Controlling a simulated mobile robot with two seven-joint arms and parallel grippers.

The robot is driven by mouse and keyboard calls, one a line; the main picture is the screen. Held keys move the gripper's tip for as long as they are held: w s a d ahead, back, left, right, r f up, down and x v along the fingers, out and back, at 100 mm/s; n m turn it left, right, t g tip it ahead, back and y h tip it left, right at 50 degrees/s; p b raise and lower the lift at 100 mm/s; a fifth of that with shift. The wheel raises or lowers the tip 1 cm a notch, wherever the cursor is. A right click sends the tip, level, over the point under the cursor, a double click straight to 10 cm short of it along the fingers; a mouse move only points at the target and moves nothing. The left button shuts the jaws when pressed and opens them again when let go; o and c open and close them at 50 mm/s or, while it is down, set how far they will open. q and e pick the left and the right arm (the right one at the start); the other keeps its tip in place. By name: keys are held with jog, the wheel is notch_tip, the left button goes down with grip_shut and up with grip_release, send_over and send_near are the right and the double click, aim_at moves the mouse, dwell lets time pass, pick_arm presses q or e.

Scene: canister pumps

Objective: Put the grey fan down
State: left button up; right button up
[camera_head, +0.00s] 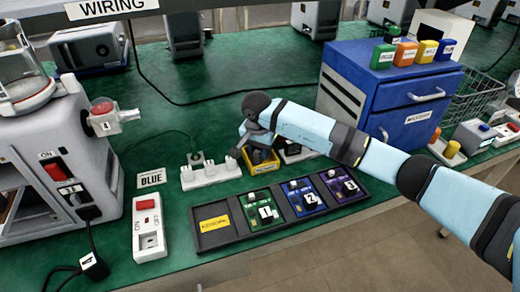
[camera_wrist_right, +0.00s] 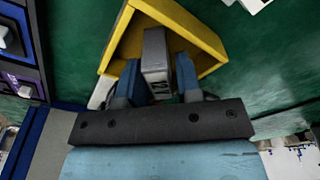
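My right gripper (camera_head: 258,140) reaches down over a small yellow tray (camera_head: 261,168) on the green bench. In the right wrist view, its two dark blue fingers (camera_wrist_right: 157,82) are on either side of a grey block (camera_wrist_right: 155,50), which looks like the grey fan, and appear closed on it. The block is within the outline of the yellow tray (camera_wrist_right: 200,28); whether it touches the tray floor I cannot tell. In the head view the gripper largely hides the block. My left gripper is not in view.
A dark rack (camera_head: 222,241) in front holds green, blue and purple numbered modules; its left slot, with a yellow label, is empty. A white socket strip (camera_head: 209,175) stands left of the tray. A blue drawer cabinet (camera_head: 393,100) stands behind my right arm. A white switch (camera_head: 149,228) is at left.

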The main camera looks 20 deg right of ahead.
aim_at(258, 151)
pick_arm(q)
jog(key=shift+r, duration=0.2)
pick_arm(e)
jog(key=shift+r, duration=0.15)
jog(key=shift+r, duration=0.3)
pick_arm(q)
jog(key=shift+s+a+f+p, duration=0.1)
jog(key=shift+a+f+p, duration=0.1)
jog(key=shift+p, duration=0.5)
pick_arm(e)
notch_tip(258, 151, up, 11)
jog(key=s+a, duration=0.1)
jog(key=shift+r, duration=0.2)
